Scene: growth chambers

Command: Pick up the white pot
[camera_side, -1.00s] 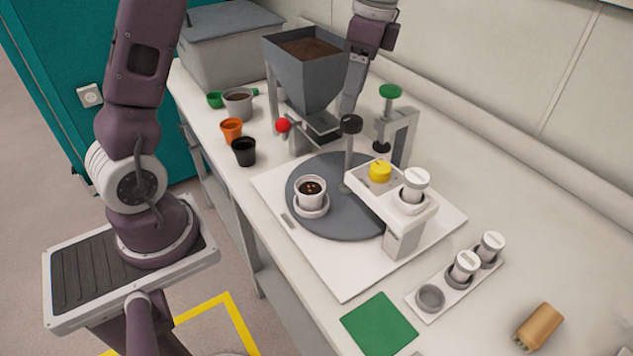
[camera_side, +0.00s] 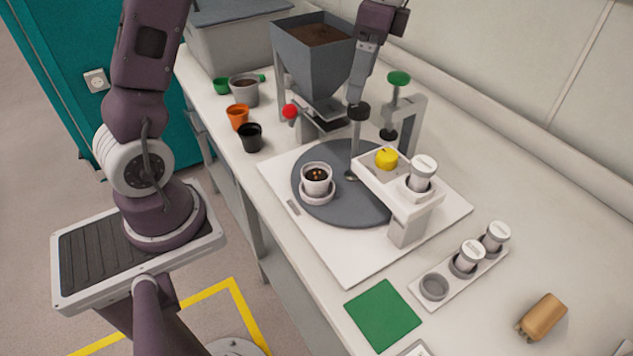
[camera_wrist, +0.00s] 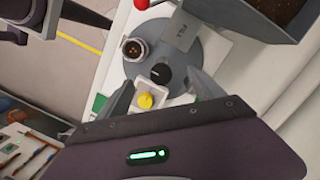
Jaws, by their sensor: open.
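The white pot (camera_side: 317,183) holds dark soil with small light bits. It stands upright in a white saucer (camera_side: 318,198) on the grey round turntable (camera_side: 345,207). In the wrist view the pot (camera_wrist: 134,49) is at upper left, beyond my left finger. My gripper (camera_wrist: 163,80) is open and empty, its fingers spread either side of the black knob in the picture. In the side view my gripper (camera_side: 357,92) hangs high at the back, above the black knob and apart from the pot. Only part of its fingers shows there.
A post with a black knob (camera_side: 359,111) and a white arm with a yellow knob (camera_side: 386,158) stand beside the pot. The soil hopper (camera_side: 312,62) rises behind. Black (camera_side: 250,138) and orange (camera_side: 238,117) pots stand to the left. The turntable's front is clear.

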